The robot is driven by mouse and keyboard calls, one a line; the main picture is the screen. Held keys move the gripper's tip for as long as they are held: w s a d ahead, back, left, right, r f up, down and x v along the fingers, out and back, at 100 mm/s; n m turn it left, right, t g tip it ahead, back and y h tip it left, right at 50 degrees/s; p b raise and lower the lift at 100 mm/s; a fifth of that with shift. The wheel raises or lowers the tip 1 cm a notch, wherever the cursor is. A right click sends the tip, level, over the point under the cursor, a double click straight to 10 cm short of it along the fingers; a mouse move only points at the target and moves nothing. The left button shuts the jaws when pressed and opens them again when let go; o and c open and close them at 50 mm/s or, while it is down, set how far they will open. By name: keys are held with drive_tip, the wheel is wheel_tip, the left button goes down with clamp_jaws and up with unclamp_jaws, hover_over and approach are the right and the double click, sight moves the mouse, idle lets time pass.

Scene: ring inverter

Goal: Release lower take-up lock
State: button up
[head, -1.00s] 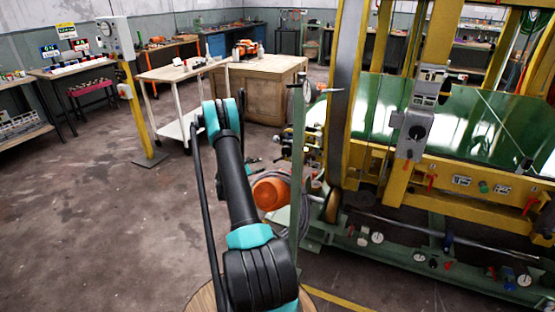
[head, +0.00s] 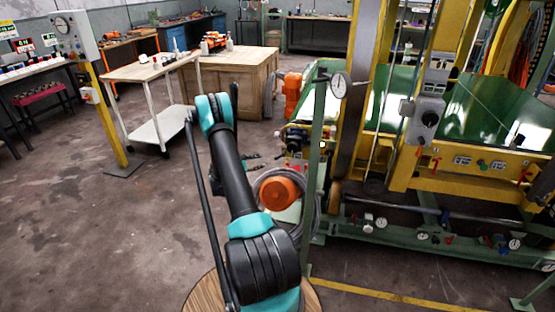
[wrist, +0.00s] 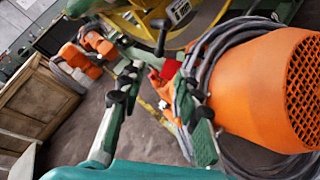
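My gripper (wrist: 160,78) shows in the wrist view with its two green-and-black fingers spread apart and nothing held between them. In the head view its fingers (head: 258,162) show small beside my arm, above the floor and left of the machine. A red block with a black-knobbed lever (wrist: 168,68) shows beyond the fingers in the wrist view, apart from them. I cannot tell whether it is the lower take-up lock. Red handles (head: 436,165) sit on the machine's yellow lower beam (head: 465,168) in the head view, well right of my gripper.
An orange motor (wrist: 275,90) with coiled grey hose (wrist: 205,68) fills the wrist view's right side, close to the right finger. A white cart (head: 150,78) and wooden cabinet (head: 245,75) stand behind. Floor at left is clear.

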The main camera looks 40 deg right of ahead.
sight(277, 158)
drive_tip(key=x, duration=1.4)
drive_tip(key=shift+w, duration=0.1)
clamp_jaws()
